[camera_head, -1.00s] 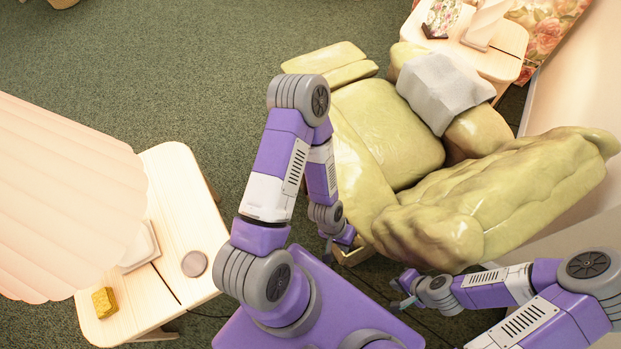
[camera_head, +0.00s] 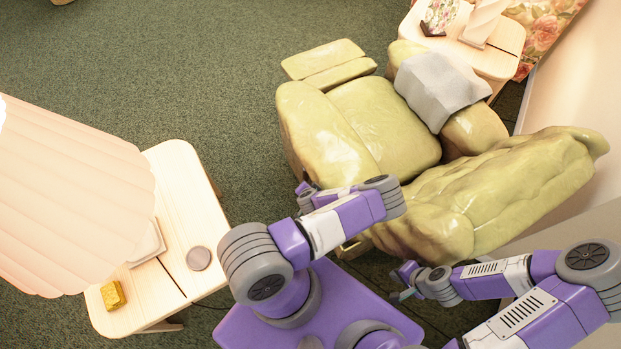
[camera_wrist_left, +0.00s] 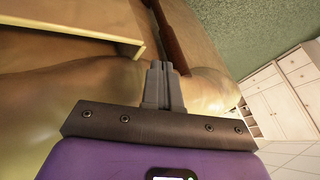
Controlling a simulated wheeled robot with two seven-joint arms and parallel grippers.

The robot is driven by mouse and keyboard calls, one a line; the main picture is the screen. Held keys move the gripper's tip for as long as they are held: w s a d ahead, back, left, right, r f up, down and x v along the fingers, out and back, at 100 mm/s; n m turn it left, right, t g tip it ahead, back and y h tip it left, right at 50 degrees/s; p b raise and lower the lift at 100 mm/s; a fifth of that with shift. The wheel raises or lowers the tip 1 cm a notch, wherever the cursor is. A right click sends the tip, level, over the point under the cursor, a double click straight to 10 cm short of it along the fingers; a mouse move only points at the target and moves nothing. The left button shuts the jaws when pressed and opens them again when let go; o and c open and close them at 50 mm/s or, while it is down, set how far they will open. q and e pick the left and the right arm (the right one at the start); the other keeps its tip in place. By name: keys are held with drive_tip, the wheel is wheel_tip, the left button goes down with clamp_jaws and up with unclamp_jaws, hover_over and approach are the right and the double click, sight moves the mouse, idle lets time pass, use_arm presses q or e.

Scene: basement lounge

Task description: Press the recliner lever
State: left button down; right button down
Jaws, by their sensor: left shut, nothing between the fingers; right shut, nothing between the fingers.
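The green recliner (camera_head: 385,125) lies right of centre in the head view, its footrest (camera_head: 325,62) at the far end. A reddish-brown bar, apparently the lever (camera_wrist_left: 169,36), runs along the recliner's side in the left wrist view; it cannot be made out in the head view. My left gripper (camera_wrist_left: 162,80) is shut and empty, its tips close to the lever's lower end; I cannot tell whether they touch. In the head view the left hand is beside the recliner's near arm, its fingers hidden. My right gripper (camera_head: 400,292) is shut and empty, behind the recliner's back.
A pale wooden side table (camera_head: 185,225) with a large lamp (camera_head: 75,195), a round grey disc (camera_head: 199,258) and a yellow block (camera_head: 113,295) stands left. A grey cloth (camera_head: 440,88) lies on the recliner's far arm. Another table (camera_head: 505,60) stands beyond. Green carpet is open at upper left.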

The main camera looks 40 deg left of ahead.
sight(306, 178)
use_arm(q)
drive_tip(key=shift+w+a+r+t, duration=0.1)
drive_tip(key=shift+w+r+t, duration=0.05)
drive_tip(key=shift+w, duration=0.25)
drive_tip(key=shift+w+r+t, duration=0.1)
drive_tip(key=shift+w+t, duration=0.05)
drive_tip(key=shift+w, duration=0.25)
drive_tip(key=b+x, duration=0.3)
drive_tip(key=x, duration=0.7)
drive_tip(key=shift+a, duration=0.15)
